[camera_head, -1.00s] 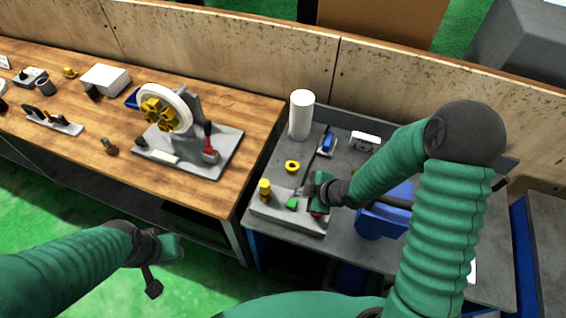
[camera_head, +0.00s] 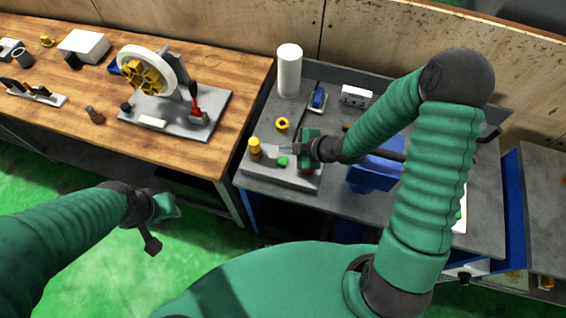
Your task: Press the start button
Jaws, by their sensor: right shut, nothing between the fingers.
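The control box (camera_head: 262,175) is a low grey panel at the front left of the grey bench. It carries a green button (camera_head: 282,161), a red button (camera_head: 307,171) and a yellow knob (camera_head: 255,149). My right gripper (camera_head: 285,147) is shut and empty, its tips pointing left just above and behind the green button in the picture. I cannot tell whether they touch the panel.
The grey bench also holds a white cylinder (camera_head: 289,72), a yellow ring (camera_head: 282,124), a white block (camera_head: 356,96) and a blue bin (camera_head: 374,174) beneath my right forearm. A wooden bench (camera_head: 60,110) with a wheel fixture (camera_head: 147,72) stands left. A low wall runs behind.

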